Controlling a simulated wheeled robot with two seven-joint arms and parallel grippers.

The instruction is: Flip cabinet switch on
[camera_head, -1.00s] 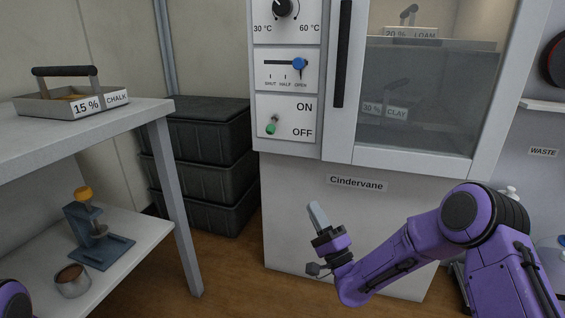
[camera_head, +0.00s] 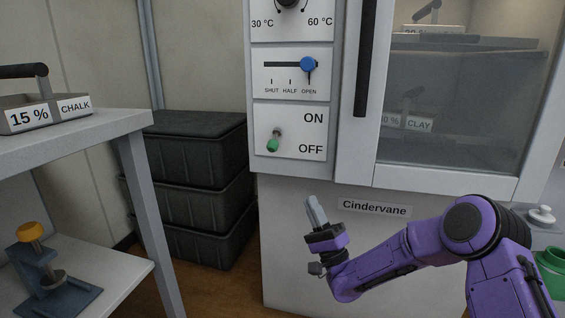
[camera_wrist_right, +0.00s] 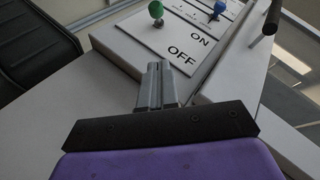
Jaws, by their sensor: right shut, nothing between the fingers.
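The cabinet switch (camera_head: 274,140) is a small toggle with a green tip on a white ON/OFF panel (camera_head: 300,132) at the cabinet's lower left. Its green tip points down, toward OFF. In the right wrist view the switch (camera_wrist_right: 156,12) shows ahead of the fingers, apart from them. My right gripper (camera_head: 314,204) is shut and empty, below the panel in front of the cabinet (camera_head: 300,240). In the right wrist view its two fingers (camera_wrist_right: 157,70) are together, pointing toward the panel. My left gripper is not in view.
A blue-knobbed slider (camera_head: 308,65) stands at OPEN above the switch panel. A black vertical door handle (camera_head: 363,60) is to the right. Black stacked crates (camera_head: 200,160) stand left of the cabinet. A table (camera_head: 85,135) with a chalk tray (camera_head: 45,115) is at the far left.

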